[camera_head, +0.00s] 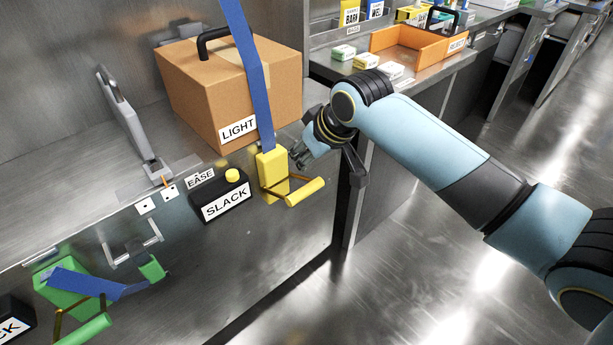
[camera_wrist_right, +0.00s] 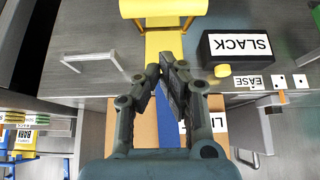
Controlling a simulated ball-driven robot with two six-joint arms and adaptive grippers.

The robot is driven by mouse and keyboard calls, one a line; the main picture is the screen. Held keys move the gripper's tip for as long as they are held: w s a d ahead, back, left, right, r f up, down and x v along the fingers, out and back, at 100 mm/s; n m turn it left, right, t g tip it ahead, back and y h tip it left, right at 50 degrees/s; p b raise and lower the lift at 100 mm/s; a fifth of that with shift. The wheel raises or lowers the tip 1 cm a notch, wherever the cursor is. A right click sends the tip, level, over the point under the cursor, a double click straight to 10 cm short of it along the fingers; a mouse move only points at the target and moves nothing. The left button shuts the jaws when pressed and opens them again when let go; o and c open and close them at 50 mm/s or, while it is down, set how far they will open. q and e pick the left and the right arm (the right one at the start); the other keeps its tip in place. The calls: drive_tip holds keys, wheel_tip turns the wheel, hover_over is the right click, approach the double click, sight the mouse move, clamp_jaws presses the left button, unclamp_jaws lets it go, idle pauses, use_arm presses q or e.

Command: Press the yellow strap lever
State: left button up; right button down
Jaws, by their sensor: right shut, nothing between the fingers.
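The yellow strap lever (camera_head: 305,192) is a bar handle on brass-coloured arms, sticking out from a yellow buckle body (camera_head: 270,168) on the bench front. A blue strap (camera_head: 255,85) runs up from the buckle past the box. In the right wrist view the lever bar (camera_wrist_right: 165,8) is at the top edge, with the yellow body (camera_wrist_right: 163,45) below it. My right gripper (camera_head: 298,156) is shut and empty, just right of the buckle and above the lever bar. In its wrist view the fingertips (camera_wrist_right: 167,66) lie over the strap and buckle, apart from the bar. My left gripper is out of view.
A cardboard box (camera_head: 240,85) labelled LIGHT stands behind. A black SLACK block (camera_head: 218,203) with a yellow button sits left of the buckle. A green strap lever (camera_head: 85,330) is at lower left. An orange tray (camera_head: 410,42) stands on the farther bench. Open floor lies right.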

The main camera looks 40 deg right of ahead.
sight(306, 186)
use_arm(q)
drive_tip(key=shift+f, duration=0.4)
use_arm(e)
drive_tip(key=shift+s+f, duration=0.2)
drive_tip(key=shift+f, duration=0.8)
drive_tip(key=shift+s+f, duration=0.15)
drive_tip(key=shift+f, duration=0.85)
drive_tip(key=shift+s, duration=0.1)
drive_tip(key=shift+s+f+t+b, duration=0.65)
drive_tip(key=shift+f+t+b, duration=0.05)
drive_tip(key=shift+f+b, duration=0.2)
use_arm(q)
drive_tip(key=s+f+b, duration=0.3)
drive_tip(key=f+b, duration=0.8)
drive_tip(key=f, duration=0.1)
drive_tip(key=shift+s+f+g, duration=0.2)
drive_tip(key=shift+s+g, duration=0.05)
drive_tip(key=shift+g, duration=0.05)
use_arm(e)
wheel_tip(306, 186, down, 9)
drive_tip(key=s+t, duration=0.2)
drive_tip(key=t, duration=0.3)
drive_tip(key=shift+s+d, duration=0.15)
drive_tip(key=shift+s, duration=0.1)
drive_tip(key=shift+r, duration=0.1)
